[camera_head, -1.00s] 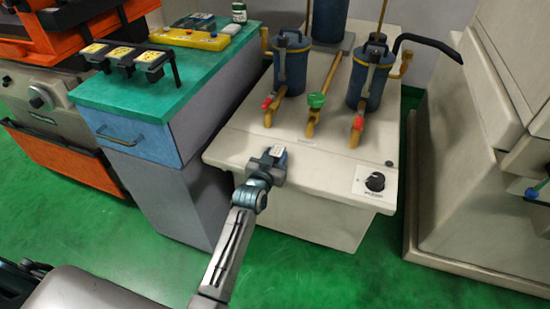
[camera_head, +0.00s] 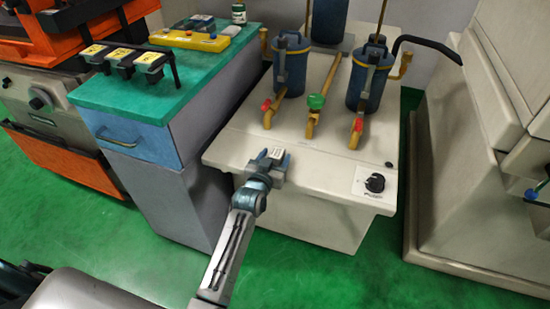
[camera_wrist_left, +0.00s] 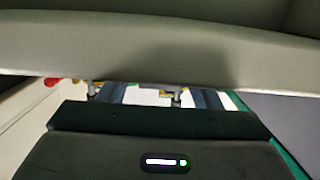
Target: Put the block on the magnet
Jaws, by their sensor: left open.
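My left gripper (camera_head: 274,158) is open over the near left part of the top of a cream tank unit (camera_head: 320,172). A small pale block with dark marks (camera_head: 275,153) shows between its two fingers. I cannot tell whether the fingers touch it or whether it rests on the surface. In the left wrist view the fingers (camera_wrist_left: 158,96) stand apart, with pale and yellow bits between them; a wide grey-green band hides much of the view. I cannot pick out the magnet for sure. My right gripper does not show.
Blue canisters (camera_head: 292,65) with brass pipes stand behind the gripper. A black knob (camera_head: 375,183) is at the front right. A teal-topped cabinet (camera_head: 150,98) at the left holds a yellow control box (camera_head: 190,38) and black clamps (camera_head: 120,62). The tank top's front middle is clear.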

